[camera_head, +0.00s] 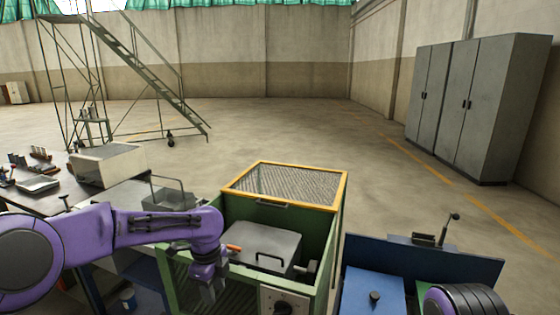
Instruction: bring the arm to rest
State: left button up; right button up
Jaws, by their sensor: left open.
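My left arm (125,225), purple, reaches in from the left and bends down at the wrist. My left gripper (208,290) points downward beside the left front of the green furnace box (332,240). It is open, and I see nothing between its fingers. The furnace has a raised yellow-framed mesh guard (290,184) and a grey lid with a black handle (268,249) inside. A small orange piece (234,248) shows just right of my wrist. Part of my right arm (462,301) shows at the bottom right; its gripper is out of view.
A blue unit (425,262) with a lever stands right of the furnace. A workbench (50,201) with tools and a pale box (107,165) is at the left. A rolling staircase (140,68) and grey cabinets (480,105) stand farther back. The middle floor is clear.

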pick_arm(q)
jog(key=w+d+f+n+t+h, duration=0.35)
jog(key=d+f+n, duration=0.25)
jog(key=n, duration=0.5)
jog(key=s+a+f+n+t+y+b, duration=0.1)
jog(key=s+a+f+n, duration=0.25)
jog(key=f+n, duration=0.2)
jog(key=s+a+f+n+t+y, duration=0.1)
jog(key=s+a+f+n+t, duration=0.1)
jog(key=s+f+n, duration=0.4)
jog(key=s+a+f+n+g+y, duration=0.1)
jog(key=s+a+f, duration=0.3)
jog(key=s, duration=0.6)
jog(key=s+a+f+n+g+y+b, duration=0.1)
jog(key=s+a+f, duration=0.3)
jog(key=s, duration=0.6)
jog(key=s+a+f+n+g+y, duration=0.1)
jog(key=s+a+f+n+y, duration=0.2)
jog(key=s+a, duration=0.3)
jog(key=s, duration=0.4)
jog(key=shift+s+a+f+n+g+b, duration=0.2)
jog(key=shift+s+f+n+g+b, duration=0.1)
jog(key=shift+f+n+g, duration=0.1)
pick_arm(e)
jog(key=f, duration=0.2)
jog(key=shift+w+f, duration=0.35)
jog(key=shift+f, duration=0.05)
pick_arm(q)
jog(key=shift+c, duration=0.4)
